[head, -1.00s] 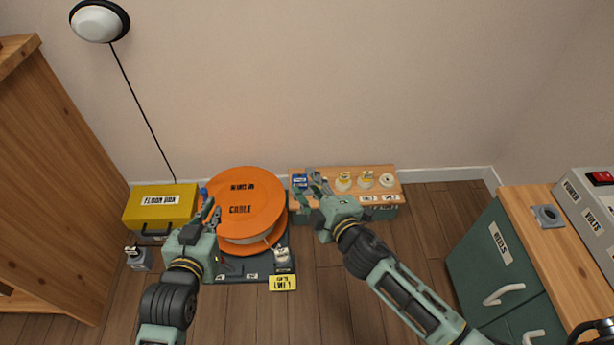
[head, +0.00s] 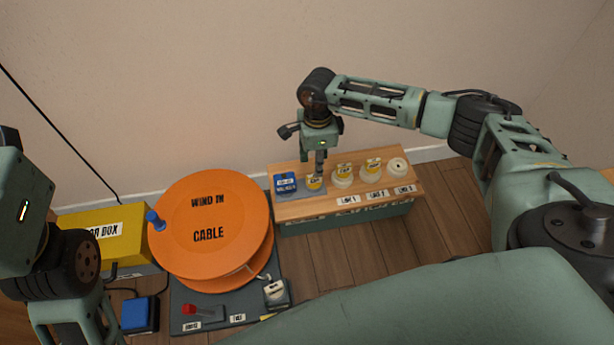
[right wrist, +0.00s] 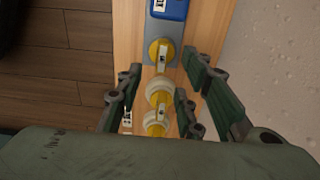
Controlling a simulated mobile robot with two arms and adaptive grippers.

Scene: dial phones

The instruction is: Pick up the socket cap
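A yellow cap (head: 314,183) with a small label sits on a grey plate beside a blue box (head: 285,182), on the left part of the wooden bench top. It also shows in the right wrist view (right wrist: 161,52). Two more yellow caps (head: 344,170) (head: 373,166) sit on round cream sockets to its right. I cannot read which one is the socket cap. My right gripper (head: 319,168) points down above the yellow cap by the blue box. In the right wrist view its fingers (right wrist: 163,75) are spread and empty. My left gripper is partly cut off at the left edge (head: 12,150).
A bare cream socket (head: 398,165) stands at the bench's right end. A big orange cable reel (head: 210,225) stands left of the bench, on a dark base with a red lever (head: 203,310). A yellow floor box (head: 75,228) is farther left. The wall is close behind the bench.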

